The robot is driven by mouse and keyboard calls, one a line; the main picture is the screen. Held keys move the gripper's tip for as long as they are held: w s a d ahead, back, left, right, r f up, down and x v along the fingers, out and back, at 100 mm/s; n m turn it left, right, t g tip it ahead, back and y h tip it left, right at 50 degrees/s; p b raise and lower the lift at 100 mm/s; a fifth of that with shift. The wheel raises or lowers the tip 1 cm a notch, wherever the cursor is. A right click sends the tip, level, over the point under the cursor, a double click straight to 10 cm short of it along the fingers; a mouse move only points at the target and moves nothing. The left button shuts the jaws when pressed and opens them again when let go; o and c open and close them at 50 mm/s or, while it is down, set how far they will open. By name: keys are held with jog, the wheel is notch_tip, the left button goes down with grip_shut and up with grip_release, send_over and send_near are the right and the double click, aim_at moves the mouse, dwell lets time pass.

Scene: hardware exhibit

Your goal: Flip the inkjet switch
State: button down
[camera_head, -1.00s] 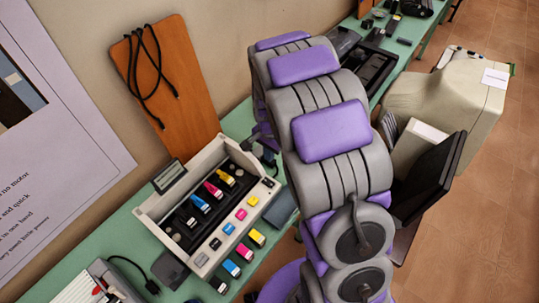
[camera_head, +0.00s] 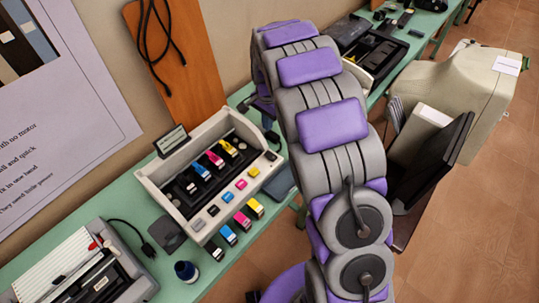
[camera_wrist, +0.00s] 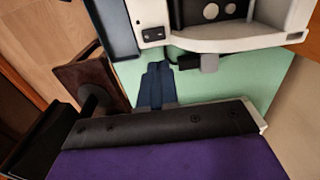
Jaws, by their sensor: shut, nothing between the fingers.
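The inkjet exhibit (camera_head: 158,196) is an open cream case on the green table, with colored cartridges inside and along its front. A small black rocker switch (camera_head: 270,156) sits on its front right corner. The switch also shows in the wrist view (camera_wrist: 152,34), at the top, on the case's corner.
A white and grey device (camera_head: 75,270) and an ink bottle (camera_head: 186,271) stand left. A wooden board (camera_head: 183,60) leans on the wall. A beige monitor (camera_head: 460,85) stands right.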

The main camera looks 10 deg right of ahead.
aim_at(268, 154)
jog(key=shift+a, duration=0.15)
notch_tip(268, 154, down, 14)
jog(key=b, duration=0.3)
jog(key=shift+w, duration=0.1)
dwell(0.3)
jog(key=shift+d+r, duration=0.1)
jog(key=shift+d, duration=0.15)
jog(key=shift+s+d+r, duration=0.2)
jog(key=shift+s+d, duration=0.1)
jog(key=shift+s, duration=0.3)
